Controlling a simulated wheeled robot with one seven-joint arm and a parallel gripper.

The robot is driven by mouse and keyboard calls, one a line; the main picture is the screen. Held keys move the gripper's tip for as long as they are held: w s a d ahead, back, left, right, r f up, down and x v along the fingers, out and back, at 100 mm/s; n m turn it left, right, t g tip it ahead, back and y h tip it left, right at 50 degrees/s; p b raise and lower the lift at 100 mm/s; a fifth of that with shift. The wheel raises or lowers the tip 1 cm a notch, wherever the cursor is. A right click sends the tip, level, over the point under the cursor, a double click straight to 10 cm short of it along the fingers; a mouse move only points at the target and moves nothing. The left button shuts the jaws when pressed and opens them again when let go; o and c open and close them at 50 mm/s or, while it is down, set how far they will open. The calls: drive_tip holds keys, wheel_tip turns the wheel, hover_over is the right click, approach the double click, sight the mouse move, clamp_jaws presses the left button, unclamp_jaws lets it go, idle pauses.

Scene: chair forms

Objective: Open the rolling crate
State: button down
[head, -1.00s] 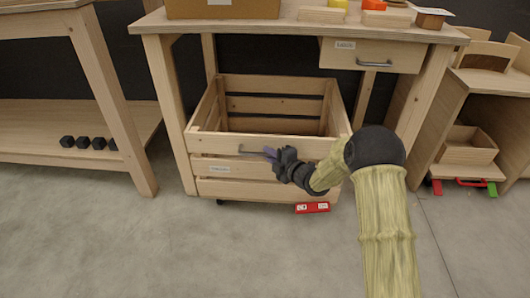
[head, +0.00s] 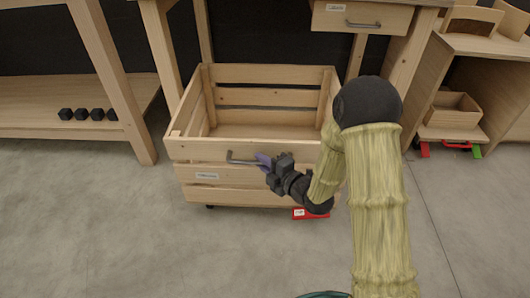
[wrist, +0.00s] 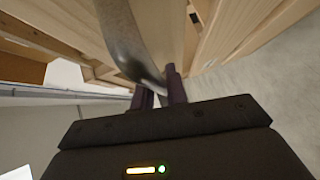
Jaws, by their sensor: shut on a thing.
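The rolling crate (head: 250,152) is a slatted wooden box with an open top, and it stands out in front of the workbench legs in the head view. Its inside looks empty. A grey bar handle (head: 241,160) is on its front top slat, above a small white label. My gripper (head: 265,162) is at the right end of this handle. In the wrist view my dark fingers (wrist: 158,90) are shut around the end of the curved metal handle (wrist: 125,40). My arm hides the crate's right front corner.
A red object (head: 310,213) lies on the floor by the crate's front right. A drawer (head: 360,17) with a handle is above right. A left bench shelf holds several black blocks (head: 88,114). The concrete floor in front (head: 130,240) is clear.

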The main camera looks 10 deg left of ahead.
drive_tip(key=shift+s+d+f, duration=0.1)
drive_tip(key=shift+s+d, duration=0.05)
drive_tip(key=shift+s, duration=0.2)
drive_tip(key=c, duration=1.4)
unclamp_jaws()
drive_tip(key=shift+s, duration=0.1)
drive_tip(key=p+v, duration=1.2)
drive_tip(key=v, duration=0.5)
drive_tip(key=shift+p, duration=0.35)
drive_tip(key=shift+s, duration=0.1)
